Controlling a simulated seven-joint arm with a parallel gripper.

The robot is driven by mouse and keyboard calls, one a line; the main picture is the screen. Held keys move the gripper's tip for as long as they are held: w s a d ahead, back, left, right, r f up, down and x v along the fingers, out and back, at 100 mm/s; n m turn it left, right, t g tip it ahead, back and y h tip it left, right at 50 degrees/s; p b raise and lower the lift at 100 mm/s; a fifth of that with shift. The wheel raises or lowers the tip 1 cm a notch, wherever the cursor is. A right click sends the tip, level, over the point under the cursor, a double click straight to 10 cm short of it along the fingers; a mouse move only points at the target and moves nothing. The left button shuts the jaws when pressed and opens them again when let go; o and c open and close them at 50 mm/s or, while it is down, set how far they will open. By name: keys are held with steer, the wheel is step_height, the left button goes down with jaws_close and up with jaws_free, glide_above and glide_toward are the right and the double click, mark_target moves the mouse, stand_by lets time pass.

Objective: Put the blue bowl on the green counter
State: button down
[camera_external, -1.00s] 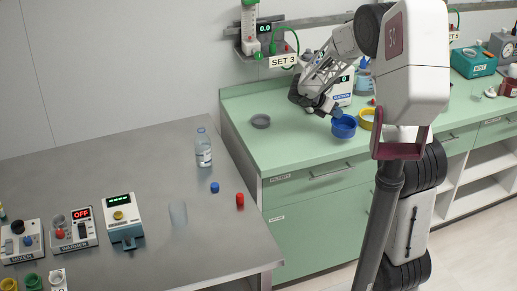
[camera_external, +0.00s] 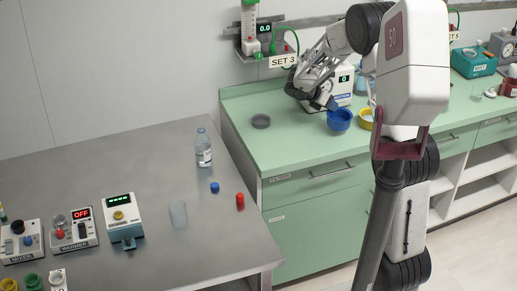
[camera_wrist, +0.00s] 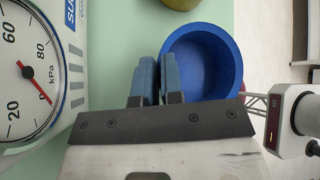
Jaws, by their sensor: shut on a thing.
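The blue bowl (camera_external: 339,121) is at the green counter (camera_external: 295,143), over its surface near the suction unit. My gripper (camera_external: 328,103) reaches down to the bowl's left rim from behind. In the wrist view, the two fingers (camera_wrist: 159,84) are closed on the left wall of the bowl (camera_wrist: 212,60), with the rim between them. The bowl looks upright and empty. Whether its base touches the counter or hangs just above it is hard to tell.
The suction unit (camera_external: 342,88) with a gauge (camera_wrist: 30,75) stands close beside the gripper. A yellow bowl (camera_external: 366,116) is just right of the blue bowl. A grey dish (camera_external: 261,121) lies to the left, with clear counter between. A steel table (camera_external: 150,165) stands at front left.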

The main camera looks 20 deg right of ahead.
mark_target(330, 112)
steer(key=shift+f, duration=1.65)
steer(key=c, duration=1.3)
jaws_free()
steer(key=shift+o, duration=0.2)
steer(key=v, duration=1.2)
